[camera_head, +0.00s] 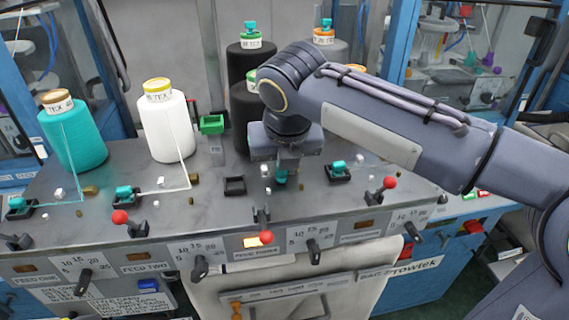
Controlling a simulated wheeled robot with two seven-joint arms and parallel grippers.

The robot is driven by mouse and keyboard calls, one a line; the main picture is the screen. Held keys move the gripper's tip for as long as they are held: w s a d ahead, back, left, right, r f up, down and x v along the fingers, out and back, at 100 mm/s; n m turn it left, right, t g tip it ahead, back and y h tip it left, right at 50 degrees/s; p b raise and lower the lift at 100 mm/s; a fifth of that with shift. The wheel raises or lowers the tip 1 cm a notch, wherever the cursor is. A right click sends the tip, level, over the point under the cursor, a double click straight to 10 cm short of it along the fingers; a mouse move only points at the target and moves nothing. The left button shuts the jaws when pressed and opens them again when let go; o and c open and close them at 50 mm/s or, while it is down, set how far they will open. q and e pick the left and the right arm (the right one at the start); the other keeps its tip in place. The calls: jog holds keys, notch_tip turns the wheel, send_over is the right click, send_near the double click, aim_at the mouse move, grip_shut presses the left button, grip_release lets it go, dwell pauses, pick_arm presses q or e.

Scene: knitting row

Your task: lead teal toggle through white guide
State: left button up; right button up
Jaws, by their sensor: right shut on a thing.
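My right gripper (283,172) points down over the middle of the grey machine top. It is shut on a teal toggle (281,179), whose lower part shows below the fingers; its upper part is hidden. A small white guide (264,170) stands just left of the gripper, apart from the toggle as far as I can tell. An empty black holder (235,186) lies further left. No thread on the held toggle can be made out. My left gripper is not in view.
Other teal toggles sit in black holders at the left (124,193) and right (338,167). Teal (73,135) and white (166,125) yarn cones stand behind at the left. A black cone (242,110) stands close behind the gripper. Red-knobbed levers (120,217) line the front edge.

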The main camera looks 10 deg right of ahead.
jog(key=shift+s+a+p, duration=0.15)
jog(key=shift+a+p, duration=1.3)
jog(key=shift+a, duration=1.2)
